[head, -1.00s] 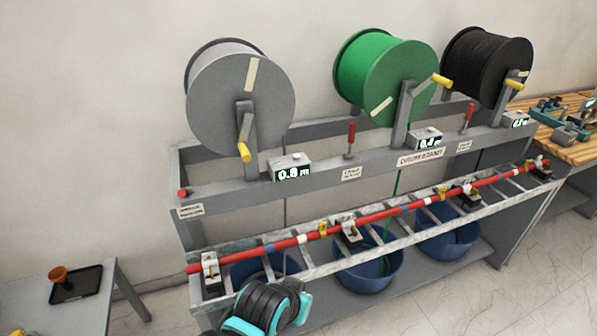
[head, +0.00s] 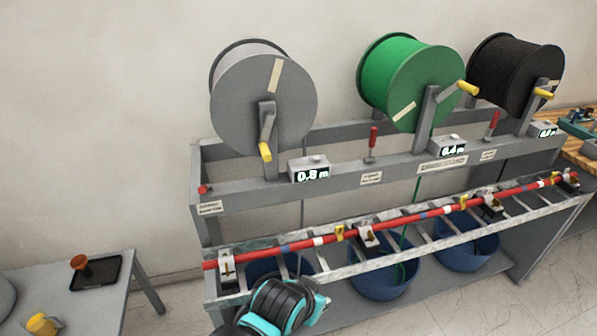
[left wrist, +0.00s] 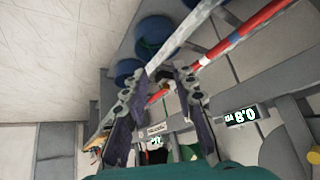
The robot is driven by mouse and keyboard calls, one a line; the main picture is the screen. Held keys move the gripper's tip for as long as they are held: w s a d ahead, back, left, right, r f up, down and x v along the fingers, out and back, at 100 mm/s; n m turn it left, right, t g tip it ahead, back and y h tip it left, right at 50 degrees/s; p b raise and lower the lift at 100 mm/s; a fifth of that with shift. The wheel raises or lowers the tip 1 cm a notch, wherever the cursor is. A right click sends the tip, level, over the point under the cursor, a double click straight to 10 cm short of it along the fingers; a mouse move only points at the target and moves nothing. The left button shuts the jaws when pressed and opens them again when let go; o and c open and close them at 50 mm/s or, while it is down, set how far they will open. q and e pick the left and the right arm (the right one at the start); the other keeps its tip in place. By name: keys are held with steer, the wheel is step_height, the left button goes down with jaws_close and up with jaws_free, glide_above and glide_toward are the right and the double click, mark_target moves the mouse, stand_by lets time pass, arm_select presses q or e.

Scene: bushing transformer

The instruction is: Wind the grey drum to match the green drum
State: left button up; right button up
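The grey drum (head: 240,105) sits on the stand at the left, its crank hanging down with a yellow handle (head: 265,151). Its counter (head: 310,175) reads 0.8 m. The green drum (head: 385,75) is in the middle, with its yellow crank handle (head: 467,88) raised to the right. Its counter (head: 453,149) reads 0.4 m. In the left wrist view my left gripper (left wrist: 162,82) has its fingers spread with nothing between them. The grey drum's counter (left wrist: 241,116) appears upside down there, right of the fingers. My right gripper is not in view.
A black drum (head: 500,75) stands at the right. A red rod (head: 320,241) runs along the rack in front, above several blue tubs (head: 383,285). A side table (head: 60,262) at the left holds a black tray (head: 108,273) and a yellow object (head: 42,324).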

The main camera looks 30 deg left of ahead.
arm_select(q)
steer(key=shift+o, duration=0.4)
steer(key=w+a+r+m+y+p, duration=0.1)
steer(key=w+a+r+m+y, duration=0.2)
steer(key=a, duration=0.4)
steer(key=w+a+r+m+t+y+p, duration=0.1)
steer(key=w+a+r+m+y, duration=0.2)
steer(key=w+a, duration=0.4)
steer(key=r+m, duration=0.1)
steer(key=m, duration=0.1)
steer(key=shift+a+r+m+t+y+p, duration=0.15)
steer(key=shift+a+m+t+y+p, duration=0.15)
steer(key=shift+y+p, duration=0.1)
steer(key=m+t+y+p, duration=0.25)
steer(key=m+y, duration=0.35)
steer(key=m, duration=0.7)
glide_toward(266, 154)
steer(key=w+a+f, duration=0.2)
steer(key=a+f, duration=0.1)
steer(key=shift+w+a+r+m+t, duration=0.15)
steer(key=shift+w+r+m+t, duration=0.3)
steer(key=shift+m, duration=0.15)
steer(key=b+x, duration=0.1)
steer(key=x, duration=0.6)
steer(key=shift+w+a, duration=0.25)
steer(key=shift+w, duration=0.05)
jaws_close()
